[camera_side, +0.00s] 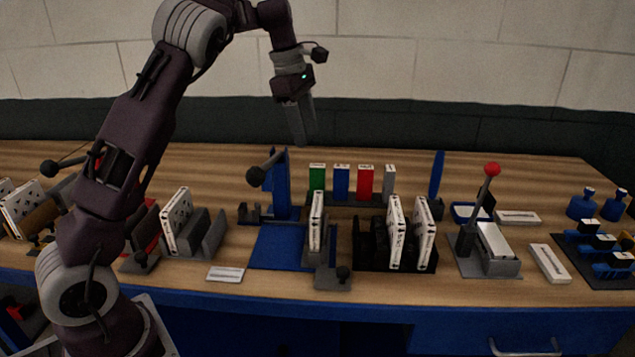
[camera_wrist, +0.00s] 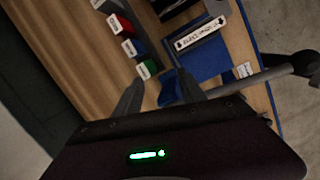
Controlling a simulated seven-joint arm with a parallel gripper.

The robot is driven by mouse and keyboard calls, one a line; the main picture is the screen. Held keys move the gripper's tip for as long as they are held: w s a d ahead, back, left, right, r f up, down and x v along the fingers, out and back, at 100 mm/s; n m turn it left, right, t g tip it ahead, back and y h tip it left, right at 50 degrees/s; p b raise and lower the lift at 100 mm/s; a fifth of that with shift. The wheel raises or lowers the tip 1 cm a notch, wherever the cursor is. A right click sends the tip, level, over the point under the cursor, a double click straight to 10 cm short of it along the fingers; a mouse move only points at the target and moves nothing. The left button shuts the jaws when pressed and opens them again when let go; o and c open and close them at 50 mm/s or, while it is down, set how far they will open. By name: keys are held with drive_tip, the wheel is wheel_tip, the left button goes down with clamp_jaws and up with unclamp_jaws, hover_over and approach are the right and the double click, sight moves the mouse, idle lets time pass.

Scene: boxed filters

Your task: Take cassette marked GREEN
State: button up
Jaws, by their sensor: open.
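The green cassette (camera_side: 317,180) stands upright at the left end of a row of cassettes in a dark rack (camera_side: 345,199), with a white label on top. In the wrist view the green cassette (camera_wrist: 146,70) shows just beyond my fingertips, nearest of the row. Beside it stand a blue cassette (camera_side: 341,184), a red cassette (camera_side: 365,184) and a grey cassette (camera_side: 389,182). My gripper (camera_side: 302,140) points down, open and empty, above and slightly left of the green cassette in the side view. In the wrist view my gripper (camera_wrist: 160,84) has its fingers spread apart.
A blue upright post with a dark-knobbed lever (camera_side: 281,180) stands left of the rack. In front, a white cassette (camera_side: 316,220) stands in a grey holder by a blue plate (camera_side: 283,247). Two white cassettes stand in a black rack (camera_side: 370,262). A red-knobbed lever (camera_side: 491,169) is at right.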

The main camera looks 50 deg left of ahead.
sight(318, 183)
drive_tip(key=w+f+n, duration=0.1)
drive_tip(key=f, duration=0.2)
drive_tip(key=w+a+f+n+g, duration=0.1)
drive_tip(key=w+f, duration=0.1)
drive_tip(key=f, duration=0.1)
drive_tip(key=w+a+f+n+g+y, duration=0.1)
drive_tip(key=w+f, duration=0.1)
drive_tip(key=f, duration=0.1)
drive_tip(key=shift+a+f, duration=0.1)
drive_tip(key=shift+f, duration=0.15)
drive_tip(key=shift+n, duration=0.3)
drive_tip(key=f, duration=0.7)
drive_tip(key=shift+w+f, duration=0.2)
drive_tip(key=shift+f, duration=0.1)
clamp_jaws()
